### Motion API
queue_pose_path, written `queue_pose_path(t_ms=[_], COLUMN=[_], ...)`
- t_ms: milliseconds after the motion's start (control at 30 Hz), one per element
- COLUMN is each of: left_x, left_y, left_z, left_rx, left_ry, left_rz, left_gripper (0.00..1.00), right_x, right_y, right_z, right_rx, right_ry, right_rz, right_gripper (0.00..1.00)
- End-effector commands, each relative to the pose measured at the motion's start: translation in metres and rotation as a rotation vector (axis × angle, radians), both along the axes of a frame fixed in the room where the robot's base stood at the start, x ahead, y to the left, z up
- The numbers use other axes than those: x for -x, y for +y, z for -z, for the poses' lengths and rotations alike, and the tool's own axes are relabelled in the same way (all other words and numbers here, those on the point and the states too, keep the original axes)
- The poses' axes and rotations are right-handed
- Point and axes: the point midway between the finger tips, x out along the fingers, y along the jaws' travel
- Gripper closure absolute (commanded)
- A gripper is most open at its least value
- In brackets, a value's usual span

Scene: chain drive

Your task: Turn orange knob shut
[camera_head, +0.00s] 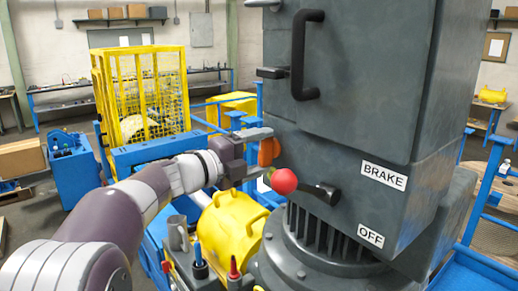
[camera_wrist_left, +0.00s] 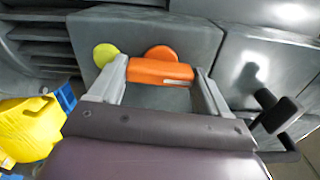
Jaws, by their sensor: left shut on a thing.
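The orange knob (camera_head: 268,152) is on the side of the large grey machine cabinet, left of its front face. In the left wrist view the knob's orange bar (camera_wrist_left: 160,72) spans between the fingers, with its round orange base (camera_wrist_left: 161,53) behind it. My left gripper (camera_head: 262,153) is shut on the knob; in the left wrist view its two fingers (camera_wrist_left: 160,80) press on the bar's ends. A yellow-green round button (camera_wrist_left: 105,54) is beside the knob on the same face. My right gripper is in neither view.
A red ball-ended lever (camera_head: 284,181) sticks out just below and right of the knob, near the BRAKE label (camera_head: 384,176). A black door handle (camera_head: 304,54) is above. A yellow guarded machine part (camera_head: 236,226) and a cup (camera_head: 177,234) are below my left arm.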

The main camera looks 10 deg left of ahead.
Motion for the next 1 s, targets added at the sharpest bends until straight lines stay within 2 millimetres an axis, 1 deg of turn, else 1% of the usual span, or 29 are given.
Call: queue_pose_path(t_ms=[33, 300, 767, 800, 867, 1000], left_x=[0.0000, 0.0000, 0.0000, 0.0000, 0.0001, 0.0001], left_y=[0.0003, 0.0003, -0.0001, -0.0001, -0.0001, -0.0001], left_z=[-0.0030, -0.0025, -0.0019, -0.0019, -0.0018, -0.0012], left_rx=[0.016, 0.072, 0.084, 0.084, 0.083, 0.082], left_ry=[0.009, 0.051, 0.060, 0.060, 0.060, 0.061], left_rz=[-0.002, -0.001, -0.001, 0.000, 0.000, 0.000], left_gripper=[0.53, 0.54, 0.54, 0.20, 0.01, 0.00], right_x=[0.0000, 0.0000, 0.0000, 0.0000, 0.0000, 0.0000], right_y=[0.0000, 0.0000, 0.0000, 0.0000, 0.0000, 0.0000], right_z=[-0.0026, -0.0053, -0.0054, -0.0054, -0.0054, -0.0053], right_rx=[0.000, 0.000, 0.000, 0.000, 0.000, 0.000], right_ry=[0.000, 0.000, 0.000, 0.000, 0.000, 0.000], right_rz=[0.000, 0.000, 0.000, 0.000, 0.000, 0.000], right_gripper=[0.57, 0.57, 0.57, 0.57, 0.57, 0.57])
